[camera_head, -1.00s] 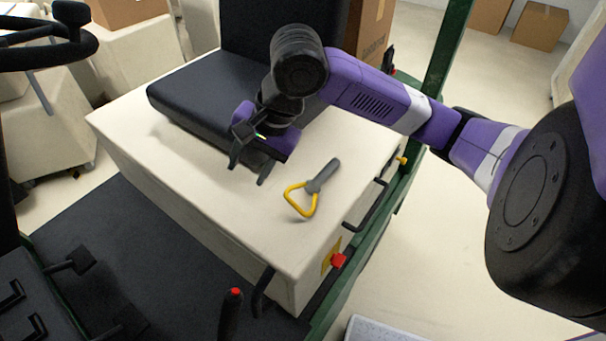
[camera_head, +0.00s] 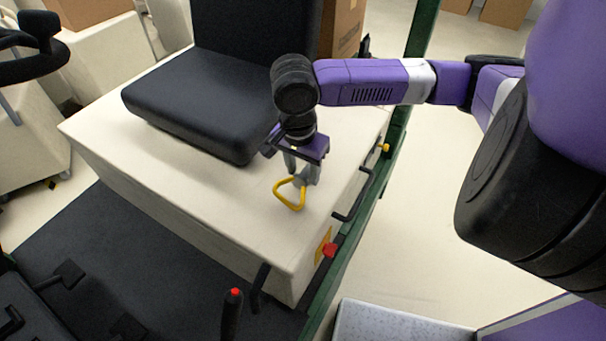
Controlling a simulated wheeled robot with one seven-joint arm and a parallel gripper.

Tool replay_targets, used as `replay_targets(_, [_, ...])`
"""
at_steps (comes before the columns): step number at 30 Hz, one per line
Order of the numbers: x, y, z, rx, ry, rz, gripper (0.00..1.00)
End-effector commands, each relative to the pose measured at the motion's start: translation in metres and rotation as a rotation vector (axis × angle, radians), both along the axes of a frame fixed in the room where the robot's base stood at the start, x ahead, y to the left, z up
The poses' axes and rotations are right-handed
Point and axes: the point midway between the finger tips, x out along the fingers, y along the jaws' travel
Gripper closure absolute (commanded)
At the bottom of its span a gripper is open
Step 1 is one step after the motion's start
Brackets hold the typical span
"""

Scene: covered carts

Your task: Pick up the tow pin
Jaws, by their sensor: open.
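The tow pin (camera_head: 290,196) lies on the cream seat box of the cart, near its right edge. It has a yellow triangular handle toward the front left and a grey shaft, now mostly hidden by my gripper. My gripper (camera_head: 301,179) is open and points down over the grey shaft, just behind the yellow handle. Its fingers show around the shaft area, but I cannot tell whether they touch the pin or the box top.
The black seat (camera_head: 195,115) stands on the cream box (camera_head: 200,205) just left of my gripper. A black side handle (camera_head: 352,200), a red button (camera_head: 329,250) and a green post (camera_head: 420,30) are on the right. The box top in front is clear.

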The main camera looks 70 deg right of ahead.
Motion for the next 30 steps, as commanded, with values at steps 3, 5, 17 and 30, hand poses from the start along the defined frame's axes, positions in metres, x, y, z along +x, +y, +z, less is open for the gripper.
replay_targets(3, [-0.0002,-0.0011,-0.0071,-0.001,-0.001,0.0,0.53])
replay_targets(5, [-0.0001,-0.0011,-0.008,0.0,-0.001,0.0,0.53])
replay_targets(17, [0.0002,-0.0009,-0.0077,0.0,-0.002,0.001,1.0])
replay_targets(30, [0.0002,-0.001,-0.0074,0.0,-0.002,0.0,1.0])
